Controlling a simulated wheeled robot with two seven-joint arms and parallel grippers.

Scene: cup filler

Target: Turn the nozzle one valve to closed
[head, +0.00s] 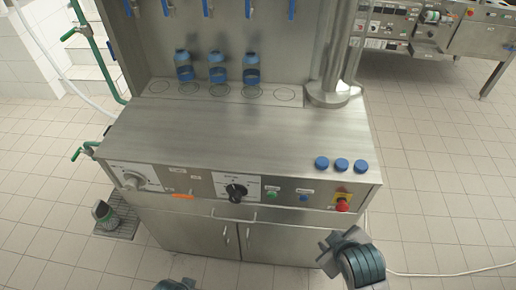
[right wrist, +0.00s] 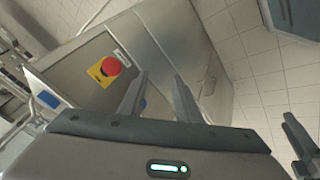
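Several blue valve levers hang in a row along the top of the steel panel in the head view. My right gripper (right wrist: 158,98) is open and empty in the right wrist view, in front of the machine's red stop button (right wrist: 110,65). My right arm stands low before the cabinet in the head view, far from the levers. A dark part of my left arm shows at the bottom edge; I cannot make out its fingers.
Blue-topped bottles (head: 217,68) stand on the machine's back ledge below the valves. Blue caps (head: 341,165) lie at the right front of the bare steel top (head: 230,135). A thick steel column (head: 328,75) rises at the right. Knobs (head: 236,192) project from the front panel.

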